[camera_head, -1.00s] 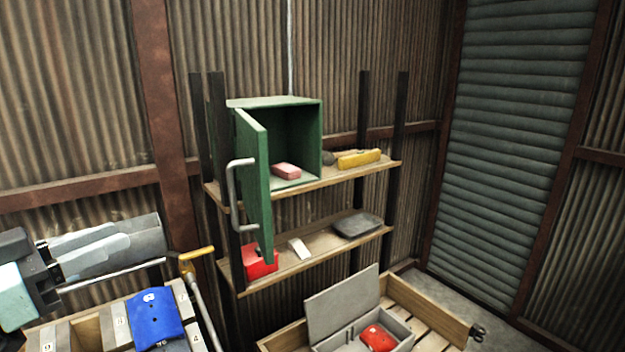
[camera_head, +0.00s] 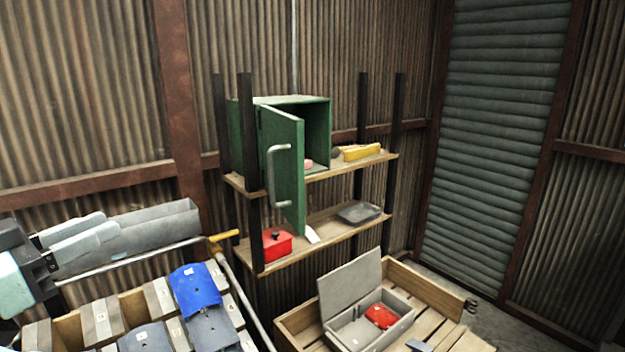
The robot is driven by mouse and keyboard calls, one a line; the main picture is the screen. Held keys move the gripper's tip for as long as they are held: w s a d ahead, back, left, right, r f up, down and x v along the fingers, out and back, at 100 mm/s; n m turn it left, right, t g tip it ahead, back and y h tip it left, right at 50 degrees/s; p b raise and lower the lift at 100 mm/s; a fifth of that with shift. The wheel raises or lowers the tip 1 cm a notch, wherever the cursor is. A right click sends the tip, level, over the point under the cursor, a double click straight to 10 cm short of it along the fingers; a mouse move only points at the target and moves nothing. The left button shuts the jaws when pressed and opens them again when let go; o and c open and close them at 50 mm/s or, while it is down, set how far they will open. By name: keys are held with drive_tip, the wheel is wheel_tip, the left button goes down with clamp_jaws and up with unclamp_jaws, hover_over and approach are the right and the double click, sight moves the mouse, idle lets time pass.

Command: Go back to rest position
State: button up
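My gripper (camera_head: 112,223) is at the left edge in the head view, with two pale grey fingers pointing right. I see nothing held between the fingers. They lie close together from this angle, so I cannot tell whether they are open or shut.
A shelf (camera_head: 345,170) holds a green cabinet (camera_head: 237,130) with its door (camera_head: 283,165) open, a yellow object (camera_head: 361,152) and a red box (camera_head: 277,245). A blue piece (camera_head: 195,290) lies on the blocks. A grey lidded box (camera_head: 350,287) sits in a wooden crate (camera_head: 425,288).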

drive_tip(key=w+r+n+t+y+b, duration=0.15)
drive_tip(key=w+r+n+y, duration=0.25)
drive_tip(key=w+y, duration=0.45)
drive_tip(key=w+r+n+t+y+b, duration=0.15)
drive_tip(key=w+r+n+y, duration=0.35)
drive_tip(key=w, duration=0.6)
drive_tip(key=s+d+f+n+g+y+b, duration=0.1)
drive_tip(key=s+d+f+n+g+y, duration=0.45)
drive_tip(key=s+d+f+g, duration=0.95)
drive_tip(key=s+d+f+g+h, duration=0.1)
drive_tip(key=s+d+f+h, duration=0.3)
drive_tip(key=d, duration=0.9)
drive_tip(key=s+d+f+g+h+b, duration=0.1)
drive_tip(key=s+d+f+h, duration=0.3)
drive_tip(key=s+d+f, duration=0.6)
drive_tip(key=s+d+g, duration=0.1)
drive_tip(key=s+d, duration=0.2)
drive_tip(key=shift+s+d+g+h, duration=0.2)
drive_tip(key=shift+d+g+h, duration=0.05)
drive_tip(key=shift+g+h, duration=0.05)
drive_tip(key=shift+f+b, duration=0.15)
drive_tip(key=shift+b, duration=0.15)
